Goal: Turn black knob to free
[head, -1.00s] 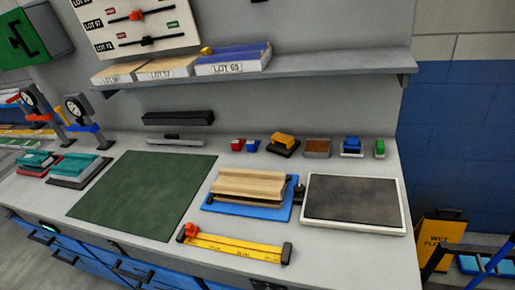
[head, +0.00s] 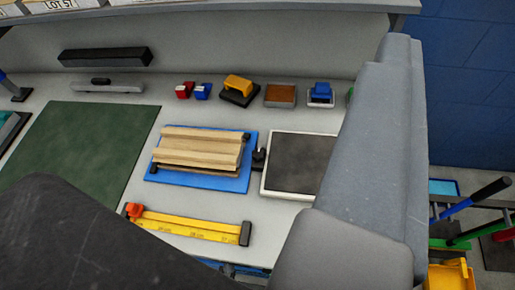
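The wall board with the sliding or turning black knob is out of view now; it showed only in the earlier frame. A small black part (head: 259,158) sits between the blue board and the dark-topped pad; I cannot tell whether it is a knob. My gripper's fingers are not in view. A large grey link of my arm covers the right side, and a dark shape, which I cannot identify, covers the lower left.
The worktop holds a green mat (head: 75,150), a blue board (head: 225,183) with wood strips (head: 200,143), a dark-topped pad (head: 298,158) and a yellow ruler (head: 190,227). Small coloured blocks stand behind. The shelf (head: 250,9) runs along the top. A yellow object (head: 452,276) is at lower right.

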